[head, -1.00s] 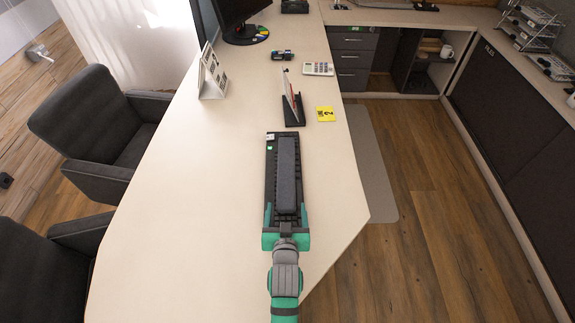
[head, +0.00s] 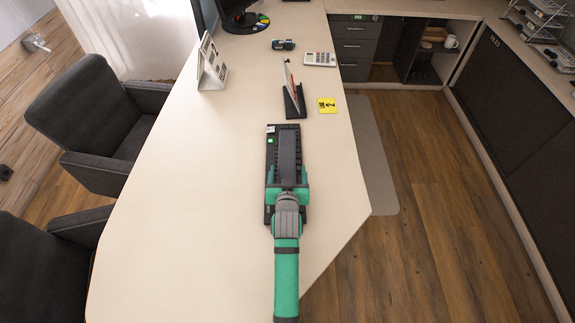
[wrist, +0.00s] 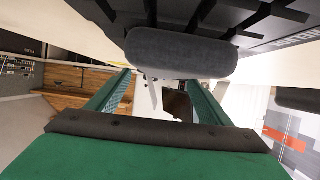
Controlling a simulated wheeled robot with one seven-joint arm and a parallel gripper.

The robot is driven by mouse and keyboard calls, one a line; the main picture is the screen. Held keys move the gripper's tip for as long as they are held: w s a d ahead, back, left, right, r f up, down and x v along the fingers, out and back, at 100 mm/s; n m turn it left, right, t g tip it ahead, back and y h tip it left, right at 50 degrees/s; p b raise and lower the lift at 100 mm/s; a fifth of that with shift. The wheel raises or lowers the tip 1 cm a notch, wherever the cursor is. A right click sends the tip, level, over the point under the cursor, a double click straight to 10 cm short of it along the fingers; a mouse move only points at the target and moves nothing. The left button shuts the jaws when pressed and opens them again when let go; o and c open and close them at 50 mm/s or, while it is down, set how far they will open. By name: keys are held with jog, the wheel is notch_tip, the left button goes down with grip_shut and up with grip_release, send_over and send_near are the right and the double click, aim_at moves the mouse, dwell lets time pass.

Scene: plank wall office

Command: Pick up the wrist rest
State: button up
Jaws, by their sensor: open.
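The wrist rest (head: 287,152) is a long dark grey padded bar. In the head view it lies lengthwise along the black keyboard (head: 271,160) on the desk. In the wrist view the rounded end of the wrist rest (wrist: 182,52) is close, with the keyboard (wrist: 235,15) beside it at the top edge. My gripper (head: 287,182) is over the near end of the wrist rest, its green fingers on either side of the bar in the head view. In the wrist view my gripper (wrist: 158,80) is open, with no object held. My gripper hides the bar's near end in the head view.
Beyond the keyboard stand a black pen holder (head: 294,103), a yellow note (head: 327,105), a calculator (head: 319,58) and a desk calendar (head: 212,68). The desk (head: 190,190) is bare to the left. Grey chairs (head: 95,120) stand at its left side.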

aim_at(287, 164)
jog(key=shift+a+x, duration=0.2)
jog(key=shift+x, duration=1.55)
jog(key=shift+a+r, duration=0.15)
jog(key=shift+a, duration=0.1)
jog(key=c, duration=0.4)
jog(key=shift+d, duration=0.35)
jog(key=c, duration=0.9)
jog(key=shift+d, duration=0.1)
jog(key=shift+s, duration=0.1)
jog(key=shift+r, duration=0.15)
